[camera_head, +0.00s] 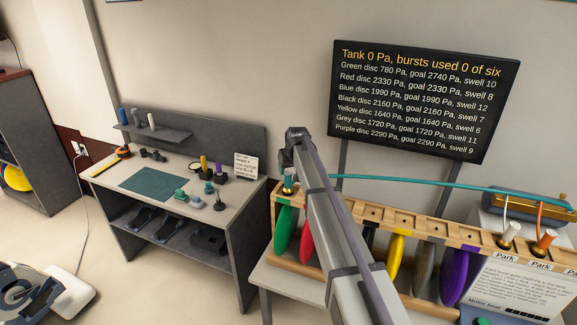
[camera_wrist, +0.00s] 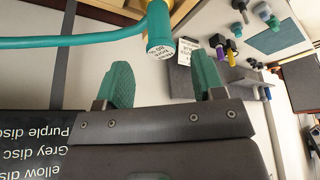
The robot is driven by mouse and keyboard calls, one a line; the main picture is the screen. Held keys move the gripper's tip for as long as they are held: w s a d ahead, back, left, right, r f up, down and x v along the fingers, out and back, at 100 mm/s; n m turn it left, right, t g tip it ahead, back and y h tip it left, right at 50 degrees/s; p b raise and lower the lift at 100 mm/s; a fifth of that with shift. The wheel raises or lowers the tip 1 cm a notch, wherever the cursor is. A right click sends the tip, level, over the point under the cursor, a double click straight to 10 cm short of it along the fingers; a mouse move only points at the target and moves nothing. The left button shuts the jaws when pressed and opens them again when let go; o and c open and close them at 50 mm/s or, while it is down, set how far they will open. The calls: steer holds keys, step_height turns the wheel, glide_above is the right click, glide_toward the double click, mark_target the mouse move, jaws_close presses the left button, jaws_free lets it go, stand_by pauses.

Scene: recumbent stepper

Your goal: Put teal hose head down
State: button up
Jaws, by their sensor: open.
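The teal hose head (camera_head: 289,180) stands upright at the left end of the wooden rack (camera_head: 373,211), above the green disc (camera_head: 284,228). Its teal hose (camera_head: 420,184) runs right to the tank (camera_head: 530,205). In the wrist view the teal head (camera_wrist: 160,28) has a small printed label on its end and lies just beyond the fingertips, roughly midway across the gap. My gripper (camera_wrist: 165,72) is open with two teal finger pads, and nothing is between them. In the head view my arm hides the fingers.
White (camera_head: 508,234) and orange (camera_head: 543,242) hose heads stand at the rack's right end by "Park" labels. Red (camera_head: 306,235), yellow (camera_head: 395,258) and purple (camera_head: 455,277) discs hang in the rack. A workbench (camera_head: 225,212) with small tools stands left. A black board (camera_head: 423,100) reads tank 0 Pa.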

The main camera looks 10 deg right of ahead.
steer(key=p+v, duration=0.2)
steer(key=v, duration=0.2)
steer(key=shift+r, duration=0.2)
steer(key=s+f+m+g, duration=0.1)
steer(key=s+g, duration=0.3)
steer(key=s, duration=4)
steer(key=shift+a+m+g+h, duration=0.25)
steer(key=shift+m+g+h, duration=0.05)
steer(key=shift+m+h, duration=0.1)
step_height(320, 180, down, 21)
steer(key=b, duration=2)
steer(key=shift+b, duration=0.3)
